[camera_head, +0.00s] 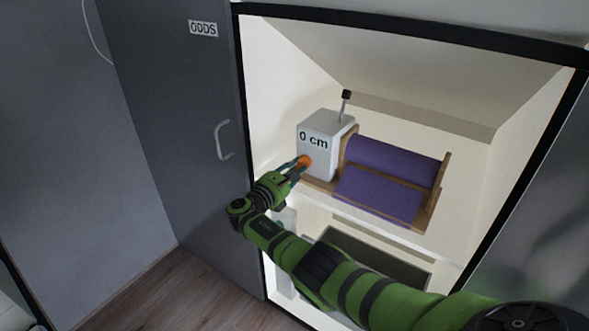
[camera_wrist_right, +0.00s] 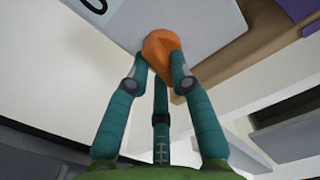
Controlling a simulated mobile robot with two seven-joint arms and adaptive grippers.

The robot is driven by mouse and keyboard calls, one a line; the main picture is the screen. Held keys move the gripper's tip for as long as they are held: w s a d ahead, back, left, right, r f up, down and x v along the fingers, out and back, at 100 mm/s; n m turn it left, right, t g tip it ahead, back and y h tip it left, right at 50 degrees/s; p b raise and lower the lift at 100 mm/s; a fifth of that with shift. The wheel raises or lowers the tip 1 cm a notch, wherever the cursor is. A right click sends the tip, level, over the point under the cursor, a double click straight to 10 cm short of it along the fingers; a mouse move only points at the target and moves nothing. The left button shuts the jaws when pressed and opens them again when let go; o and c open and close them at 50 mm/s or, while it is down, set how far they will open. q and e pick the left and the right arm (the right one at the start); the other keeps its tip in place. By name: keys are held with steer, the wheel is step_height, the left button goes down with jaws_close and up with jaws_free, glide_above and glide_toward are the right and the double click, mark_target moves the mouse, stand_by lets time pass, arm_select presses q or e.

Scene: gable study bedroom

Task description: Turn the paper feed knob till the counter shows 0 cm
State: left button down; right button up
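A white counter box (camera_head: 323,143) stands on a cupboard shelf, and its front reads "0 cm". An orange paper feed knob (camera_head: 305,160) sits low on its front. Purple paper (camera_head: 388,168) on a wooden holder is to the right of the box. My right gripper (camera_head: 299,169) is at the knob. In the right wrist view its teal fingers close around the orange knob (camera_wrist_right: 160,46), with fingertips against its sides. The box front (camera_wrist_right: 205,22) shows behind the knob, with part of a black digit. My left gripper is not in view.
A lever with a black tip (camera_head: 346,95) rises from the box top. The grey door marked "ODDS" (camera_head: 185,130) stands open at the left. The shelf edge (camera_head: 400,235) runs below the holder, and a lower compartment lies beneath.

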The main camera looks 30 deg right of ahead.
steer(key=o, duration=0.3)
steer(key=shift+f, duration=0.1)
steer(key=shift+a, duration=0.1)
steer(key=v, duration=1.2)
steer(key=shift+s, duration=0.1)
